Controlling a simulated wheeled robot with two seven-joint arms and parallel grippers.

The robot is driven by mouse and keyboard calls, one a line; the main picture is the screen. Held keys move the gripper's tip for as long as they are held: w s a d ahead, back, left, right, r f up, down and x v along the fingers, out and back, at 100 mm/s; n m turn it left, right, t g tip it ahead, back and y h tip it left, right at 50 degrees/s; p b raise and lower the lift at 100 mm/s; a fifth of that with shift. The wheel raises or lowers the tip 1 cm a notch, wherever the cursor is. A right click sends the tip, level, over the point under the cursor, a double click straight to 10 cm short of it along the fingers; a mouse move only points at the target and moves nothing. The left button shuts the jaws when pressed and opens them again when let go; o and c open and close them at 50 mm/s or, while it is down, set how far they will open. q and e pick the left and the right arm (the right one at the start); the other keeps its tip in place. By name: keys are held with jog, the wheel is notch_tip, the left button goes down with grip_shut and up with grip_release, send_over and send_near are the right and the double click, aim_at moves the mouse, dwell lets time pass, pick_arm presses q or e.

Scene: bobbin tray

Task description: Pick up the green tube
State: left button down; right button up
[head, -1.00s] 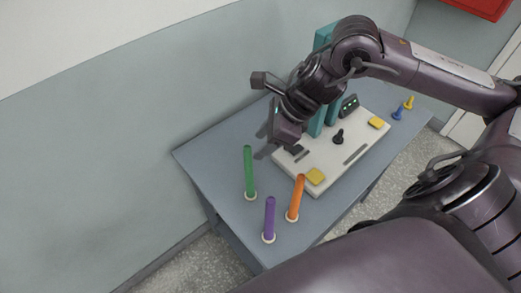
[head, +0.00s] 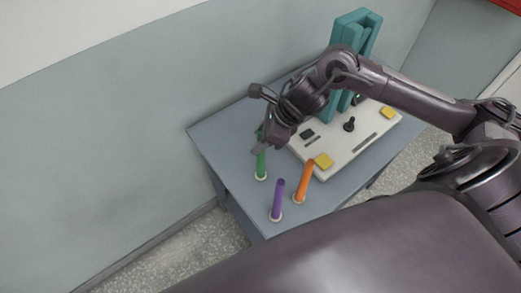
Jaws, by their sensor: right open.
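The green tube (head: 261,163) stands upright in a pale ring base on the left part of the grey table. My right gripper (head: 260,146) is at the tube's upper part, with its fingers open around or just beside it; I cannot tell which. The gripper hides some of the tube's upper half. A purple tube (head: 278,199) and an orange tube (head: 304,182) stand in similar ring bases nearer the table's front edge. My left gripper is out of view.
The grey table (head: 222,136) stands by the wall. A white panel (head: 345,152) with yellow pads, a black joystick and a teal upright frame (head: 340,52) lies to the right of the tubes. The table's left corner is clear.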

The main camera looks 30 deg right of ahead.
grip_shut()
jog(key=shift+d+r, duration=0.1)
jog(key=shift+r, duration=0.05)
